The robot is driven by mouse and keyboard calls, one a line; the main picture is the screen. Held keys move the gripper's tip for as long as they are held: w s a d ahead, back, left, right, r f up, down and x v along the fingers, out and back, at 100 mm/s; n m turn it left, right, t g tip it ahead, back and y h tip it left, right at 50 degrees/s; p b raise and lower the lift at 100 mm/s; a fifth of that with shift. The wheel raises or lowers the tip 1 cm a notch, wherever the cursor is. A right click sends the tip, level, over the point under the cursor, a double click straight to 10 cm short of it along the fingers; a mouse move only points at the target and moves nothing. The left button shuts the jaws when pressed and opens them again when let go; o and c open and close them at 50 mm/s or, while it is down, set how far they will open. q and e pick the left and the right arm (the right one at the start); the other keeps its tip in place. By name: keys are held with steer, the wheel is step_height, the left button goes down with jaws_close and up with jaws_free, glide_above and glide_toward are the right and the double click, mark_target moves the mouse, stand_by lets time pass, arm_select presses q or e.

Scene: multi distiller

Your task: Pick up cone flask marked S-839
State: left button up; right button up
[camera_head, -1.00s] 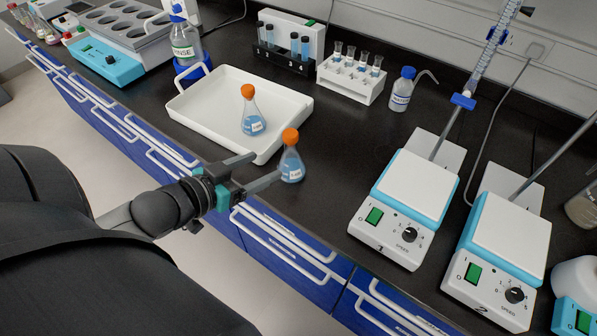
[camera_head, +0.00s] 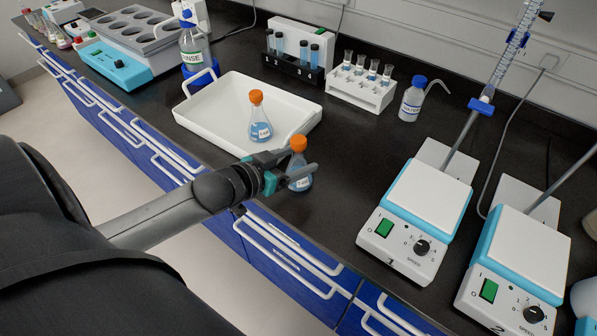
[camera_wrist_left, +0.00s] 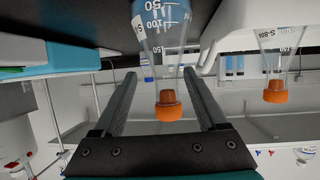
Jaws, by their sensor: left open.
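A cone flask (camera_head: 300,184) with blue liquid and an orange cap stands on the black bench, just in front of the white tray. It also shows in the wrist view (camera_wrist_left: 160,25), its neck and cap between the fingers; its label is not fully readable. My left gripper (camera_head: 308,158) is open with its fingers on either side of the neck, not closed on it. A second cone flask (camera_head: 260,125) with an orange cap stands inside the tray; it shows at the right of the wrist view (camera_wrist_left: 276,62), with a label starting "S-8". My right gripper is out of view.
The white tray (camera_head: 218,137) lies close behind my gripper. Two hotplate stirrers, one (camera_head: 425,200) nearer, stand to the right. A rinse bottle (camera_head: 193,48), tube racks (camera_head: 362,93) and a wash bottle (camera_head: 411,101) stand farther back. Bare bench lies between flask and stirrers.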

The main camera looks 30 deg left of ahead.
mark_target(294, 159)
arm_select(q)
steer(key=w, duration=0.1)
steer(key=w+f, duration=0.1)
steer(key=w+b, duration=0.1)
steer(key=shift+w+a+f, duration=0.15)
steer(key=shift+f, duration=0.1)
steer(key=shift+b+x, duration=0.3)
steer(key=shift+x, duration=0.55)
jaws_close()
